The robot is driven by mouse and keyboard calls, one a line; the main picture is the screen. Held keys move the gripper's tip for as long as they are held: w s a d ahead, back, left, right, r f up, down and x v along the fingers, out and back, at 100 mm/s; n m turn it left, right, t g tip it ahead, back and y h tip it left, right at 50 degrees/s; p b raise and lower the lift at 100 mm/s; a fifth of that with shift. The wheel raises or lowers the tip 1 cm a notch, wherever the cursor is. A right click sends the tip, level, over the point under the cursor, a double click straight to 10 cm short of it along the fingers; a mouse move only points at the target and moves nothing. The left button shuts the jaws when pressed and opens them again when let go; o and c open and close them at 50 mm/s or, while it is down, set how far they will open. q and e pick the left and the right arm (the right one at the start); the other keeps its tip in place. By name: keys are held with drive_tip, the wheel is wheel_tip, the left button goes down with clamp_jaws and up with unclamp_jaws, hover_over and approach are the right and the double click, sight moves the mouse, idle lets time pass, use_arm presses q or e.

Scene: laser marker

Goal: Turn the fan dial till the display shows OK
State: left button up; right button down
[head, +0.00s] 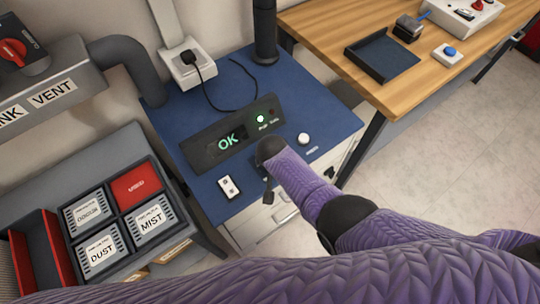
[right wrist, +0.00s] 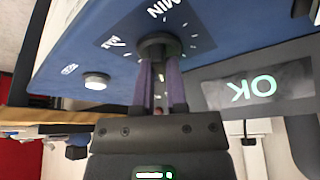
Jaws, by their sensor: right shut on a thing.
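The display (head: 229,142) is a dark panel on the blue bench and reads "OK" in green letters. It also shows, upside down, in the right wrist view (right wrist: 255,88). The fan dial (right wrist: 158,42) is a dark round knob with tick marks and "MIN" printed around it. My right gripper (right wrist: 160,72) is shut on the dial, with one finger on each side. In the head view my purple-sleeved right arm covers the dial and most of the gripper. My left gripper is not in view.
A white round button (head: 303,138) is beside the dial, and a white switch (head: 229,186) is below the display. A tray (head: 118,190) of labelled cartridges stands at the left. A wooden bench (head: 420,85) with a blue button box is at the upper right.

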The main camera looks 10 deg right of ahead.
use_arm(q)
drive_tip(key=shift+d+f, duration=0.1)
use_arm(e)
drive_tip(key=shift+m, duration=0.5)
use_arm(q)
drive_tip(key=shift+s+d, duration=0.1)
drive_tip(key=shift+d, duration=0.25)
use_arm(e)
drive_tip(key=shift+h, duration=0.3)
drive_tip(key=c, duration=0.7)
unclamp_jaws()
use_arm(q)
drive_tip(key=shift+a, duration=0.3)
use_arm(e)
drive_tip(key=shift+o, duration=0.2)
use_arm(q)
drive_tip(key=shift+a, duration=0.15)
